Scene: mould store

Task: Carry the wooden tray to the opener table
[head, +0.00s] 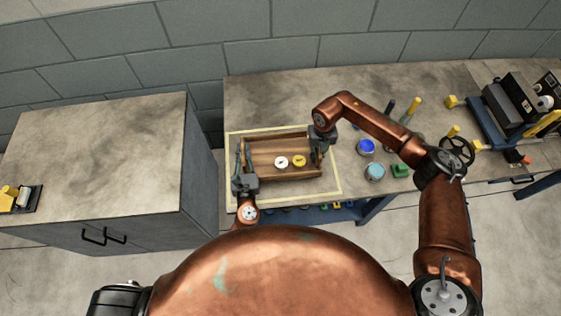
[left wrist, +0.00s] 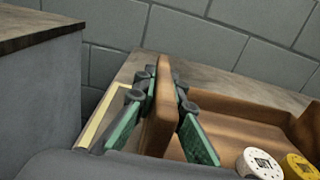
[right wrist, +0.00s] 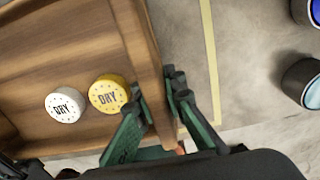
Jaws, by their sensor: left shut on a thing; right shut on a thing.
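The wooden tray (head: 262,165) is a brown open box inside a yellow taped outline (head: 333,180) on the workbench. A white round tin (head: 281,162) and a yellow one (head: 299,160) lie in it; both are marked "DRY" in the right wrist view. My left gripper (head: 241,168) is shut on the tray's left wall, with a finger on each side of the wall (left wrist: 160,110) in the left wrist view. My right gripper (head: 318,150) is shut on the right wall (right wrist: 138,50). Whether the tray touches the bench is hard to tell.
A grey cabinet (head: 90,150) stands left of the bench across a narrow gap. A blue-based machine (head: 500,110) stands far right. A block wall closes the back.

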